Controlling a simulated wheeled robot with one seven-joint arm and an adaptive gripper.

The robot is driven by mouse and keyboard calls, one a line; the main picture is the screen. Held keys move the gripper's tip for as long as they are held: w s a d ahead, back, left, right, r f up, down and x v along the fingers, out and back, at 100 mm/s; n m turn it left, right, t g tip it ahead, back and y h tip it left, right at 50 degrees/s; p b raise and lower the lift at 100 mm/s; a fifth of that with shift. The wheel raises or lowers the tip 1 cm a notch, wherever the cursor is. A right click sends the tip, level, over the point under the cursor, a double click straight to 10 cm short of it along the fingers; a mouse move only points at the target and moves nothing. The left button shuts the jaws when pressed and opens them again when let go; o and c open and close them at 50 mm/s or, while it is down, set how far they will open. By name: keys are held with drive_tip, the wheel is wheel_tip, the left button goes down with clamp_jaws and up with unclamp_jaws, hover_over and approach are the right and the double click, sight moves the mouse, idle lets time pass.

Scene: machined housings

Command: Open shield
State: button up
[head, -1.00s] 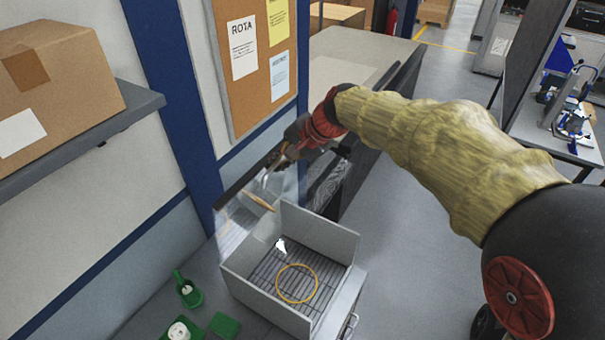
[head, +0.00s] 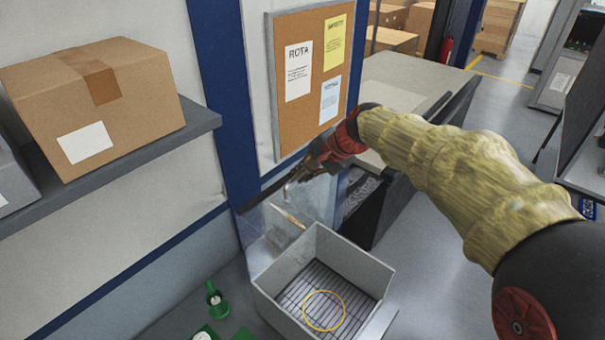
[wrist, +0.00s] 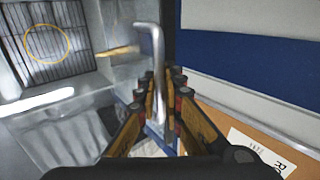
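The shield (head: 318,197) is a clear panel with a dark top edge. It stands raised, roughly upright, at the back of an open grey box (head: 375,268). Its bent metal handle (wrist: 155,62) shows large in the wrist view. My gripper (head: 298,172) is at the shield's upper edge by the handle. In the wrist view my gripper (wrist: 162,100) has its fingers apart, with the handle between them; a gap shows on the right side. Contact with the left finger cannot be told.
A yellow ring (head: 324,328) shows on the box's slatted floor. Green parts (head: 216,300) are on the bench to the left. A shelf (head: 110,155) with a cardboard box (head: 95,100) and a noticeboard (head: 276,95) are on the wall. Open floor is at right.

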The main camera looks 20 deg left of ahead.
drive_tip(key=o, duration=0.4)
drive_tip(key=shift+c, duration=0.2)
drive_tip(key=shift+d, duration=0.1)
drive_tip(key=v, duration=1.1)
drive_tip(key=shift+d+r, duration=0.2)
drive_tip(key=shift+r, duration=0.15)
drive_tip(key=shift+s, duration=0.1)
drive_tip(key=s+d+f+n, duration=0.1)
drive_tip(key=d+f, duration=0.1)
drive_tip(key=s+d+f+n+h, duration=0.1)
drive_tip(key=d+f, duration=0.1)
drive_tip(key=f, duration=0.1)
drive_tip(key=s+d+f+n+h+b, duration=0.1)
drive_tip(key=d+f, duration=0.1)
drive_tip(key=f, duration=0.1)
drive_tip(key=shift+s+f, duration=0.15)
drive_tip(key=shift+s, duration=0.25)
drive_tip(key=s+d+f+t+h+b, duration=0.1)
drive_tip(key=s+d+f+b, duration=0.6)
drive_tip(key=d+f+b, duration=0.2)
drive_tip(key=s+d+f+t+h+b, duration=0.1)
drive_tip(key=s+d+f+h+b, duration=0.1)
drive_tip(key=s+d+f+b, duration=0.6)
drive_tip(key=s+d+f+n+t+h+b, duration=0.1)
drive_tip(key=s+d+f+h+b, duration=0.1)
drive_tip(key=s+d+f+b, duration=0.5)
drive_tip(key=d+f+b, duration=0.5)
drive_tip(key=f+b, duration=0.2)
drive_tip(key=f, duration=0.2)
drive_tip(key=shift+s, duration=0.25)
